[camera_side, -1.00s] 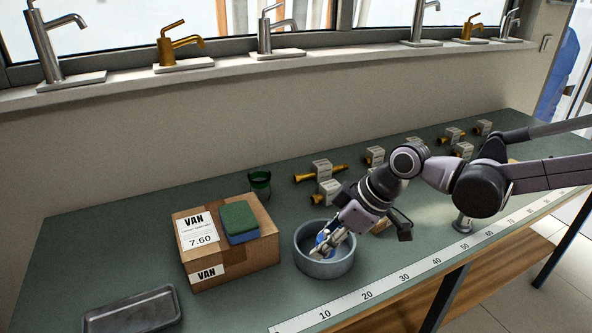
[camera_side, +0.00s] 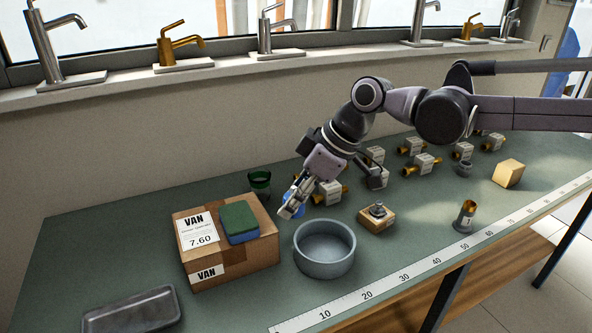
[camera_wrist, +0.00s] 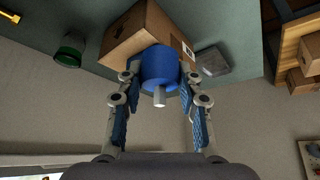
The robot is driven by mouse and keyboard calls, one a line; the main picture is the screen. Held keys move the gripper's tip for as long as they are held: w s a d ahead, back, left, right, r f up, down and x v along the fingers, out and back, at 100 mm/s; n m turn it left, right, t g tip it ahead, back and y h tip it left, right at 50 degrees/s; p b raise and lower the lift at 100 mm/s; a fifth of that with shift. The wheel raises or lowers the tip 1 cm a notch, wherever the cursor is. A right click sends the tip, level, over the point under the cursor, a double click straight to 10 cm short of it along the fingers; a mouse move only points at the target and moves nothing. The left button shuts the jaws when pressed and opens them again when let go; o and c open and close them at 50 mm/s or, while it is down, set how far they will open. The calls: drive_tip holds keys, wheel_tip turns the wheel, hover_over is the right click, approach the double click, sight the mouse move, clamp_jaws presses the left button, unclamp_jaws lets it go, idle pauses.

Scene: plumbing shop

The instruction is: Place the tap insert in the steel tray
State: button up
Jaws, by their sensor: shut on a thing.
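The tap insert (camera_wrist: 160,70), a blue cylinder with a pale grey stem, is held between the two fingers of my gripper (camera_wrist: 160,80) in the wrist view. In the side view my gripper (camera_side: 290,207) is in the air by the back rim of the round grey bowl, and only a little blue shows behind the fingers. The steel tray (camera_side: 132,311) is a shallow grey rectangle at the front left of the bench. It looks empty and also shows in the wrist view (camera_wrist: 214,62), beyond the box.
A cardboard box (camera_side: 247,261) with a green-and-blue sponge (camera_side: 240,221) on top stands between my gripper and the tray. The grey bowl (camera_side: 324,252) looks empty. A green cup (camera_side: 260,183) is behind the box. Several boxed brass fittings lie at the back right.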

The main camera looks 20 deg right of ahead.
drive_tip(key=w+a+r+n, duration=0.15)
drive_tip(key=w+a, duration=0.25)
drive_tip(key=a, duration=0.4)
drive_tip(key=n+g+y, duration=0.1)
drive_tip(key=n+g, duration=0.2)
drive_tip(key=n, duration=0.2)
hover_over(138, 318)
drive_tip(key=d, duration=0.2)
wheel_tip(138, 318, down, 4)
drive_tip(key=shift+s+f, duration=0.15)
drive_tip(key=shift+f, duration=7.45)
drive_tip(key=shift+f, duration=0.15)
drive_tip(key=o, duration=0.9)
